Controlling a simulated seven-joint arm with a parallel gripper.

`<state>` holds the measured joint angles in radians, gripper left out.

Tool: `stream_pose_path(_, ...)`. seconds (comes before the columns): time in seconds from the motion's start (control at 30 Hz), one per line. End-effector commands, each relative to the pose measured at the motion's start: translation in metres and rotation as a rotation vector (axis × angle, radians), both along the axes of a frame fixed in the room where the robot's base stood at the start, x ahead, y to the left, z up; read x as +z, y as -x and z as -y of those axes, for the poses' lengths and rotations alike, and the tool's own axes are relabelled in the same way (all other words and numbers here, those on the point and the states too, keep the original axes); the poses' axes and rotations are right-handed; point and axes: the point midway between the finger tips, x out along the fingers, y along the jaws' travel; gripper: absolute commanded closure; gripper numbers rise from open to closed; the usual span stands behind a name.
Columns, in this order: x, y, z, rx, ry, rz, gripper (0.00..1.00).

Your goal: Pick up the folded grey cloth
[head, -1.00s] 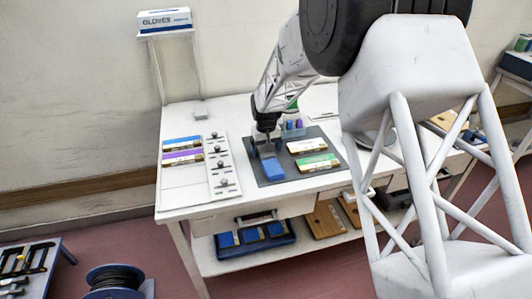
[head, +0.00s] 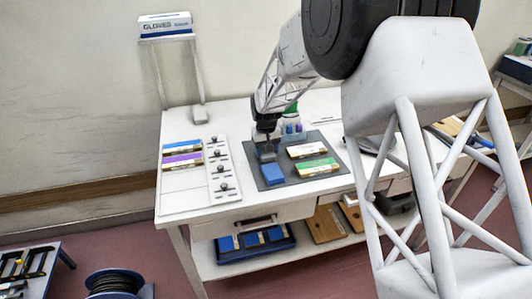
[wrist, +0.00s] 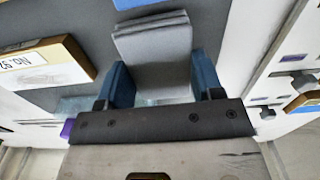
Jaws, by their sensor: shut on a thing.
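The folded grey cloth (wrist: 152,50) lies between the two blue fingers of my gripper (wrist: 160,68) in the wrist view, its layered edge at the far end. My gripper is shut on it. In the head view my gripper (head: 267,150) points down over the left part of the dark grey mat (head: 300,177), with the cloth (head: 268,157) small beneath it. I cannot tell whether the cloth is clear of the mat.
A blue block (head: 273,173) lies just in front of the cloth. A white-and-brown box (head: 307,150) and a green-and-white box (head: 316,167) lie to the right on the mat. A strip with several knobs (head: 222,170) is on the left.

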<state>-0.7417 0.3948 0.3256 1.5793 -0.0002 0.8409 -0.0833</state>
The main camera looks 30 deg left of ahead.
Motion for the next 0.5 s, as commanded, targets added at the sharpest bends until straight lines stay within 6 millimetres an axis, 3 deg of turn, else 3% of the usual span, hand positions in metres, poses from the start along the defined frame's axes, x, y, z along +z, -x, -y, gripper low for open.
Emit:
stream_pose_path(0.17, 0.024, 0.0, 0.0, 0.0, -0.001, 0.001, 0.62)
stream_pose_path(0.5, 0.026, 0.036, 0.032, 0.0, 0.0, 0.0, 0.62)
